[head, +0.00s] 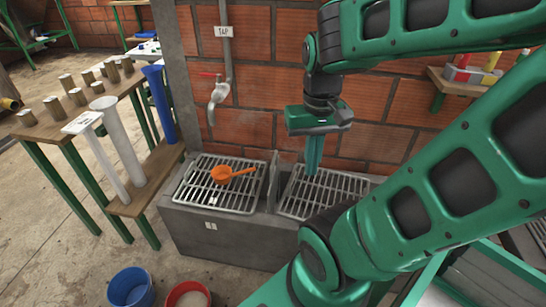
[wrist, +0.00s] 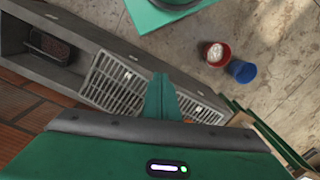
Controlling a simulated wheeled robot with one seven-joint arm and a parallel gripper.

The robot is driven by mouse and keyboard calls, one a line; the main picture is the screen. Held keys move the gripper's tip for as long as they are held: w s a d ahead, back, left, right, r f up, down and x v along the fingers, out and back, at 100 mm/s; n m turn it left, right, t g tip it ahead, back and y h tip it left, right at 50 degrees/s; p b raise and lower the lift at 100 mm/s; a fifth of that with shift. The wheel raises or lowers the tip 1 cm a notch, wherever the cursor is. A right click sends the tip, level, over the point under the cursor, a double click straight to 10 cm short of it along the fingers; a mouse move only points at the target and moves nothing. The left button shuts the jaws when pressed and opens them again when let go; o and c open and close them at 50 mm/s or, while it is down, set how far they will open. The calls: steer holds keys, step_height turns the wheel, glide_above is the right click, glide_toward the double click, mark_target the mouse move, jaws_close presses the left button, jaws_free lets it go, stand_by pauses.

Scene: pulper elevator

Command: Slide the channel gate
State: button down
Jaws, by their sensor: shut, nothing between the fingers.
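A thin grey upright plate (head: 272,180) stands between the two metal grates on the concrete channel and looks like the channel gate, though I cannot be sure. My gripper (head: 313,172) points down over the right grate (head: 330,190), to the right of the plate and apart from it. Its green fingers are shut with nothing between them. In the wrist view the shut fingers (wrist: 160,82) lie in front of a grate (wrist: 118,83) and hide part of it. I cannot tell whether the fingertips touch the grate. The plate is not clear in the wrist view.
An orange ladle (head: 222,174) lies on the left grate (head: 195,196). A tap (head: 218,92) hangs on the brick wall above. Blue (head: 131,288) and red (head: 188,295) buckets stand on the floor. A wooden bench (head: 140,196) with tubes is at left. My arm covers the right side.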

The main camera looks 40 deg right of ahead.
steer(key=c, duration=2.1)
jaws_free()
steer(key=shift+s, duration=0.15)
steer(key=o, duration=0.3)
steer(key=shift+s+d+r, duration=0.1)
steer(key=shift+s+r, duration=0.05)
steer(key=shift+s, duration=0.25)
steer(key=n+t+h, duration=1.1)
steer(key=n+h, duration=0.3)
steer(key=n, duration=2)
glide_toward(276, 151)
steer(key=x, duration=0.5)
steer(key=f+x, duration=0.1)
steer(key=x, duration=0.1)
steer(key=shift+w+d, duration=0.25)
steer(key=shift+w, duration=0.05)
